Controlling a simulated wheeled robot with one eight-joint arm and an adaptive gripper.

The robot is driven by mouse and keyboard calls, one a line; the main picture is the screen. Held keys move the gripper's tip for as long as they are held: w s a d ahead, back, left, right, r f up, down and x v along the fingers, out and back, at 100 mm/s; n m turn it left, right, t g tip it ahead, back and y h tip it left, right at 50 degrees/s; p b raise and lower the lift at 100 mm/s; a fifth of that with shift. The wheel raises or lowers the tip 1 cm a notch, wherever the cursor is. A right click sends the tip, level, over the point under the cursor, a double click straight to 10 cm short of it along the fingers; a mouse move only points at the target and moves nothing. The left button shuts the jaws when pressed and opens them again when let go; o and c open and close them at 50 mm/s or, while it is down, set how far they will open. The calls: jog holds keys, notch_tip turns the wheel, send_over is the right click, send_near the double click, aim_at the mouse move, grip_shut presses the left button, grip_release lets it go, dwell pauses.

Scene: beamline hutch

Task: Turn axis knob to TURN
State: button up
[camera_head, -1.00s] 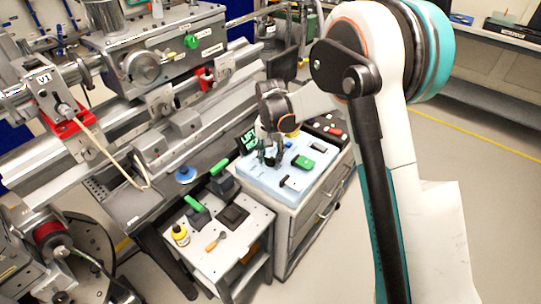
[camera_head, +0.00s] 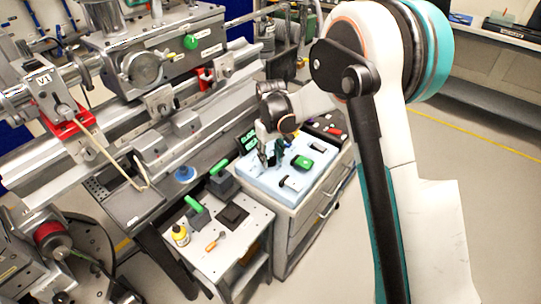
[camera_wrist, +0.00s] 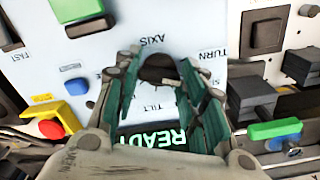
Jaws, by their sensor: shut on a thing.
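The axis knob (camera_wrist: 160,70) is a dark, round-topped knob on a pale panel (camera_wrist: 215,20) in the wrist view. Upside-down labels AXIS, TURN and TILT surround it: TURN to its right, TILT below it. My gripper (camera_wrist: 160,82) is shut on the knob, with one finger on each side. Which label the knob points at cannot be told. In the head view my gripper (camera_head: 273,156) reaches down onto the light-blue panel (camera_head: 268,177), where the arm and fingers hide the knob.
A lit display (camera_head: 248,141) stands at the panel's back edge; READY shows in the wrist view. A small table (camera_head: 223,262) with green-handled blocks stands in front of the panel.

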aim_at(271, 158)
jog(key=n, duration=0.7)
jog(key=shift+w, duration=0.1)
dwell(0.5)
jog(key=o, duration=1.1)
jog(key=shift+c, duration=0.2)
jog(key=shift+r, duration=0.1)
notch_tip(271, 158, up, 12)
